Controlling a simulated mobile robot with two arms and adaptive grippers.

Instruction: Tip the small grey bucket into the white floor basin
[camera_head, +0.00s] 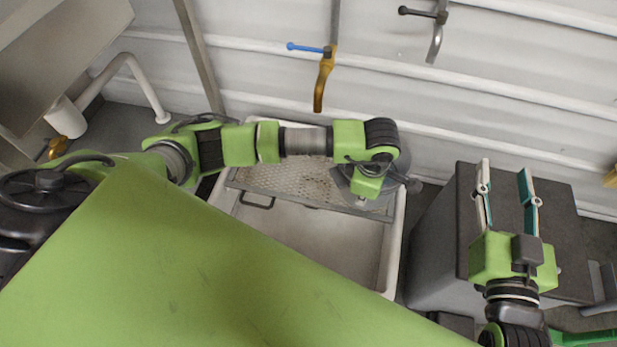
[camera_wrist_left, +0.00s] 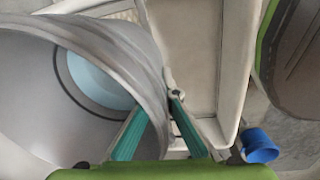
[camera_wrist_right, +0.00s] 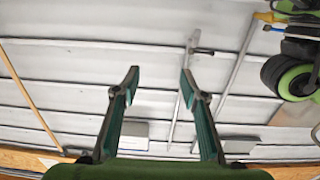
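The small grey bucket (camera_head: 342,180) is over the right part of the white floor basin (camera_head: 393,248), partly hidden by my left gripper (camera_head: 368,180). In the left wrist view the bucket (camera_wrist_left: 30,95) fills the left side, its mouth facing the camera and a pale blue round area inside. My left gripper (camera_wrist_left: 172,98) has one finger inside and one outside the bucket's rim, closed on it. I cannot tell how far the bucket is tilted. The basin's pale wall (camera_wrist_left: 236,60) shows beyond. My right gripper (camera_head: 505,172) is open and empty; its fingers (camera_wrist_right: 158,78) are apart.
A perforated metal grate (camera_head: 290,185) lies across the back of the basin. A dark-topped grey block (camera_head: 440,230) stands right of it, below my right gripper. Taps (camera_head: 323,80) hang on the white ribbed wall. A blue cylindrical thing (camera_wrist_left: 258,146) shows beside the basin.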

